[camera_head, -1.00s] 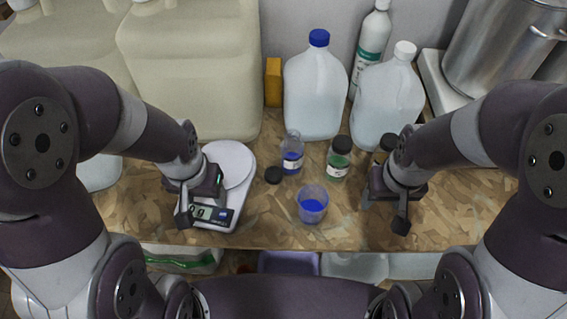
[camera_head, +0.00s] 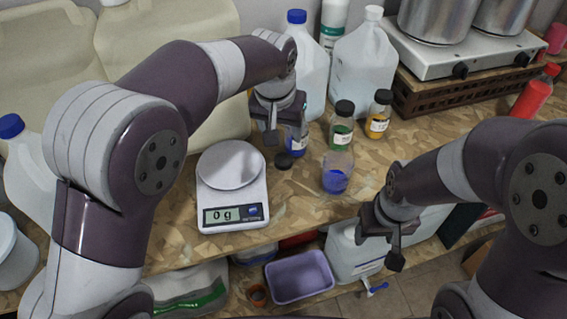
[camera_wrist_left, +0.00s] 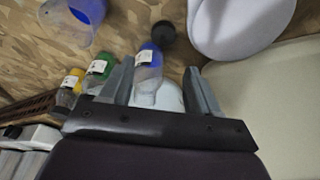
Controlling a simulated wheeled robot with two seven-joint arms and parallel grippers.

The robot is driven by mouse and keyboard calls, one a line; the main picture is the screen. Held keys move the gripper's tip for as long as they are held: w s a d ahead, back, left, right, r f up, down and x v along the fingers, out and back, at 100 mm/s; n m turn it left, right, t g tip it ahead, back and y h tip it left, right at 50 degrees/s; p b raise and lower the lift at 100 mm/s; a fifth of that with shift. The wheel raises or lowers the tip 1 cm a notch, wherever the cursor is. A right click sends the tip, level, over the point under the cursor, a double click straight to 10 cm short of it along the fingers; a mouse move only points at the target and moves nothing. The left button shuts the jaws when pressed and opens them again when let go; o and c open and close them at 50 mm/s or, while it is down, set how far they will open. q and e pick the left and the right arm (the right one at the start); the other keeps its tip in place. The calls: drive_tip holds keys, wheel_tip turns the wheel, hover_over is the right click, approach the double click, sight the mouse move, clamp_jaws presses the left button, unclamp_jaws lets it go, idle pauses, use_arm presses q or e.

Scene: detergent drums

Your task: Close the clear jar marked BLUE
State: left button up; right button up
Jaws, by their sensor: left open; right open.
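A small clear jar with blue contents and a white label (camera_head: 297,141) stands on the bench, partly hidden behind my left gripper (camera_head: 284,128). The label is too small to read. In the left wrist view the jar (camera_wrist_left: 148,68) shows between the spread fingers of my left gripper (camera_wrist_left: 160,66), which is open; I cannot tell whether they touch it. A black lid (camera_head: 283,161) lies on the bench beside the jar; it also shows in the left wrist view (camera_wrist_left: 163,33). My right gripper (camera_head: 378,248) is open and empty, off the bench's front edge.
A clear cup with blue contents (camera_head: 336,181) stands in front. Black-capped green (camera_head: 341,133) and yellow (camera_head: 378,118) jars stand to the right. A scale reading 0 g (camera_head: 232,200) is at left. Large jugs (camera_head: 363,70) stand behind. The bench right of the cup is clear.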

use_arm(q)
hover_over(283, 159)
drive_tip(key=s, duration=0.2)
drive_tip(key=x, duration=0.3)
drive_tip(key=s+x, duration=0.1)
drive_tip(key=x, duration=0.2)
drive_tip(key=shift+s+a+f, duration=0.15)
drive_tip(key=shift+a+f, duration=0.05)
drive_tip(key=shift+f, duration=0.35)
drive_tip(key=shift+s+a+f, duration=0.1)
drive_tip(key=p+x, duration=0.1)
drive_tip(key=x, duration=0.4)
drive_tip(key=shift+w+a+f+p, duration=0.15)
drive_tip(key=shift+w+p, duration=0.05)
drive_tip(key=shift+p, duration=0.1)
drive_tip(key=c, duration=0.8)
